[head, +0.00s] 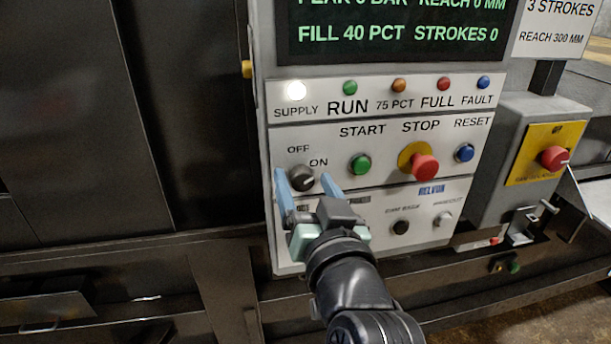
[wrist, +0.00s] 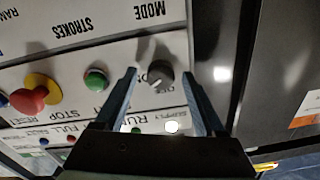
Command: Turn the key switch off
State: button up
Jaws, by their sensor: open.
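The key switch (head: 302,179) is a dark round knob on the light panel, with OFF printed above left of it and ON above right. In the wrist view the knob (wrist: 158,74) shows a pale line on its face; I cannot clearly tell which label it points at. My gripper (head: 304,175) is open, with one blue finger at each side of the knob. The wrist view also shows my gripper's fingers (wrist: 160,76) spread wider than the knob, with gaps at both sides. Contact is not visible.
The white SUPPLY lamp (head: 296,90) is lit. A green START button (head: 360,164) is just right of my gripper, then a red STOP button (head: 425,167) and a blue RESET button (head: 464,153). A display (head: 397,30) reads STROKES 0. Dark machine panels (head: 70,120) are at left.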

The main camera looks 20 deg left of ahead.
jog(key=shift+w+a, duration=0.1)
jog(key=shift+c, duration=0.4)
grip_shut()
